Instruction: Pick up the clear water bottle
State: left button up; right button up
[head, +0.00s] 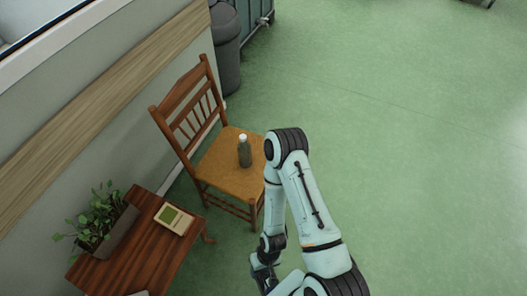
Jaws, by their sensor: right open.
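A bottle (245,152) with a white cap stands upright on the seat of a wooden chair (216,166). Its body looks dark greyish and see-through, with the seat around it bare. My right arm rises from the lower right and bends at an elbow close to the chair's right edge. My right gripper (263,268) points down near the bottom of the view, in front of and below the chair, well apart from the bottle. It is open, and its fingers are small and partly hidden. My left gripper is not in view.
A wooden table (133,262) at the lower left holds a plant in a planter (108,232) and a beige device with a screen (174,218). A grey bin (226,50) stands behind the chair by the wall. The green floor (420,150) on the right is clear.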

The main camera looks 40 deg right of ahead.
aim_at(244, 147)
jog(key=z, duration=1.2)
jog(key=i+l, duration=0.3)
jog(key=l, duration=0.2)
jog(key=i+l, duration=0.35)
jog(key=l+u, duration=0.05)
jog(key=l, duration=0.05)
